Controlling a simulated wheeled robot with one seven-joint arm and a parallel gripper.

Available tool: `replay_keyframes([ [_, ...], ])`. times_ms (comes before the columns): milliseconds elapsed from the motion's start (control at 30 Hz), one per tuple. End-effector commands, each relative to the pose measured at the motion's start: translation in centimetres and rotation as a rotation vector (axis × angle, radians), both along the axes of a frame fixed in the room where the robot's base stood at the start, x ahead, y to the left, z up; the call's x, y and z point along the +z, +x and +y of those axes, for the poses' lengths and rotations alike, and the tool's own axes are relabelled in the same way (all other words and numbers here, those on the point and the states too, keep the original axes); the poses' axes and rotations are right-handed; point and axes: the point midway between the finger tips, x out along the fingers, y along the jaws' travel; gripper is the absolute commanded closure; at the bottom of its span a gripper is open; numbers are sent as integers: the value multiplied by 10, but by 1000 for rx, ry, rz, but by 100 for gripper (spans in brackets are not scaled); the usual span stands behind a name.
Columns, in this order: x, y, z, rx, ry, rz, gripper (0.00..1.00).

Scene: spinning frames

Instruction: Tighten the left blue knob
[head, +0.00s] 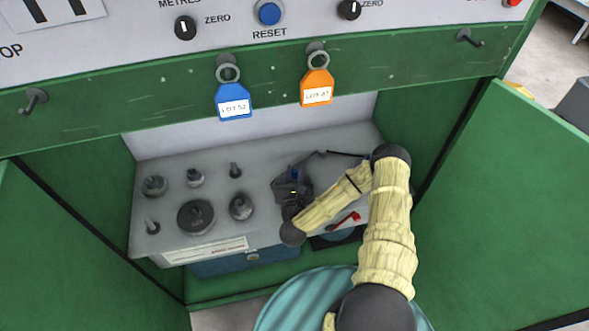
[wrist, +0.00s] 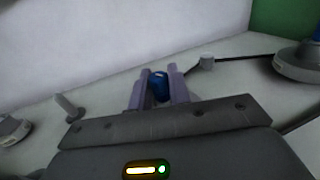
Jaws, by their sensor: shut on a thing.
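The left blue knob (wrist: 160,87) is between the two fingers of my gripper (wrist: 158,85) in the wrist view. The fingers are shut on it, one on each side, and hide its flanks. In the head view the knob (head: 294,172) shows as a small blue spot at the tips of my gripper (head: 293,174), on the grey shelf inside the green cabinet. A second blue knob (wrist: 317,36) stands on a round grey base at the right edge of the wrist view. My arm covers most of that area in the head view.
Several grey weights and posts (head: 196,217) stand on the grey shelf (head: 265,158), left of my gripper. A red handle (head: 345,220) lies to the right. Blue (head: 233,101) and orange (head: 316,87) tags hang above. Green doors (head: 505,200) stand open at both sides.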

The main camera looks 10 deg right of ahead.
Motion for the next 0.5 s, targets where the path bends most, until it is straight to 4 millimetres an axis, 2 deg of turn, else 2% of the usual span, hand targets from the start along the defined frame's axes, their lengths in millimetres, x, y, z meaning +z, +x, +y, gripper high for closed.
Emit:
replay_keyframes([
  [433, -2, -1, 1, -4, 0, 4, 100],
  [467, -2, -1, 1, -4, 1, 3, 75],
  [500, -2, -1, 1, -4, 1, 3, 68],
])
